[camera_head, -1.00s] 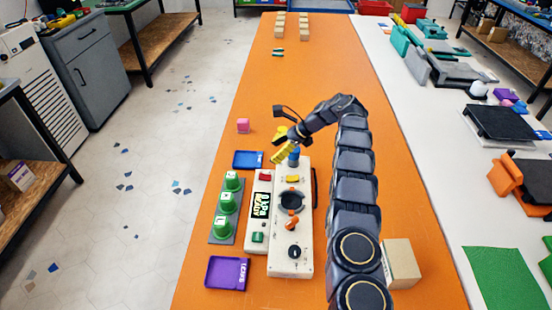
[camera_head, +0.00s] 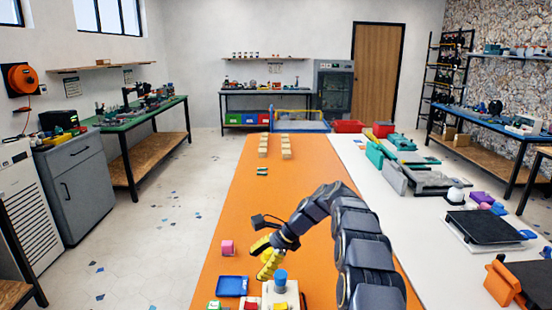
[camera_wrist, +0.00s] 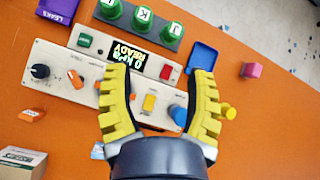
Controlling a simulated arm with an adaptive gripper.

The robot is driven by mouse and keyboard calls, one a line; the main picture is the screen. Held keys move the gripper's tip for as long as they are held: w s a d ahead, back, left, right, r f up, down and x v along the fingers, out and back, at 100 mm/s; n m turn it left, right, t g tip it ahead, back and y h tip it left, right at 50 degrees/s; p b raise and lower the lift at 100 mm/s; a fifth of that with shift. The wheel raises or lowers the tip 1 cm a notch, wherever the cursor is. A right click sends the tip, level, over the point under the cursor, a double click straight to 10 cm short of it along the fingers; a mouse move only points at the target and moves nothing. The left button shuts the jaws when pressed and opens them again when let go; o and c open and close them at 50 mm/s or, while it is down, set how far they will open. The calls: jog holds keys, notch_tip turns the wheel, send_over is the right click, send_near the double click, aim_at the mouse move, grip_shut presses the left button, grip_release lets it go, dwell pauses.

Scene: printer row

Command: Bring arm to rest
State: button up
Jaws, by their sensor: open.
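My gripper (camera_head: 266,255) has yellow ribbed fingers and hangs from my dark segmented arm above the orange table (camera_head: 290,190). In the wrist view my gripper (camera_wrist: 161,105) is open, its fingers spread apart with nothing held between them. Below it lies the beige control panel (camera_wrist: 60,75) with a display reading READY, a black knob, and red, yellow and blue controls. The blue knob (camera_head: 281,279) of the panel shows just below and right of the gripper in the head view. Most of the panel is cut off there.
A pink cube (camera_head: 228,247) and a blue tray (camera_head: 232,286) are left of the gripper. Green cups (camera_wrist: 143,20) stand beyond the panel in the wrist view. A cardboard box (camera_wrist: 20,162) is at lower left. The far orange table is mostly clear before small tan blocks (camera_head: 286,148).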

jog(key=s+d+r+n+g+h, duration=0.15)
jog(key=s+r+n, duration=0.3)
jog(key=s, duration=0.45)
jog(key=s+d+r+n+t+h, duration=0.1)
jog(key=s+d+r+n+h, duration=0.15)
jog(key=s+r, duration=0.45)
jog(key=s+d+f+n+h, duration=0.2)
jog(key=s+d, duration=0.3)
jog(key=s, duration=0.8)
jog(key=s+d+f+n+h, duration=0.2)
jog(key=s+d+n, duration=0.3)
jog(key=s, duration=0.8)
jog(key=shift+s+g, duration=0.2)
jog(key=shift+g, duration=0.15)
